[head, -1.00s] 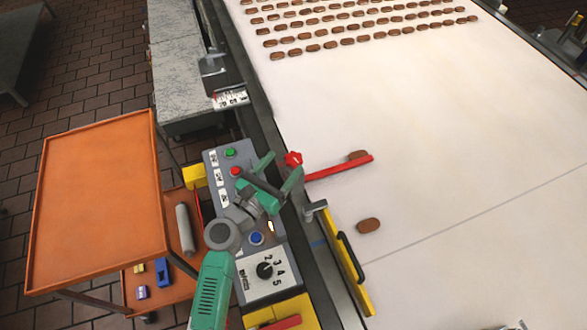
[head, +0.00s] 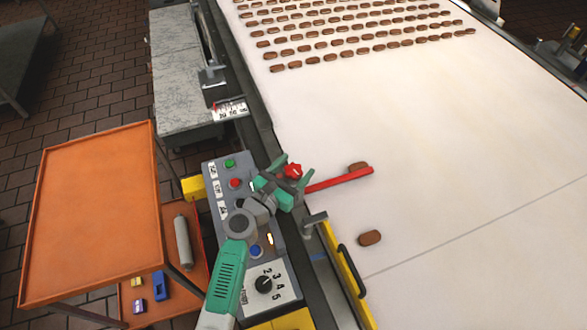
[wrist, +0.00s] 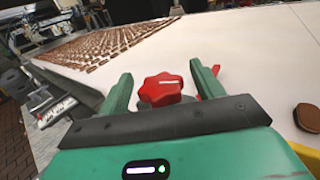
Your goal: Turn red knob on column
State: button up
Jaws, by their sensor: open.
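The red knob (head: 292,171) is star-shaped, with a white line on its top, and sits at the conveyor's left edge beside the red bar. In the wrist view the knob (wrist: 160,90) lies between the two green fingers of my gripper (wrist: 160,84). My gripper (head: 294,167) is open, with one finger on each side of the knob. Gaps show between the knob and both fingers in the wrist view, so it does not look gripped. The column under the knob is mostly hidden by my gripper.
A red bar (head: 340,180) reaches over the white belt (head: 450,150), with biscuits nearby and rows of them farther back. A control panel (head: 262,283) with buttons and a dial lies below my arm. An orange cart (head: 90,220) stands at left.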

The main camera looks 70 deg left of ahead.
jog(key=c, duration=1)
jog(key=shift+y, duration=0.3)
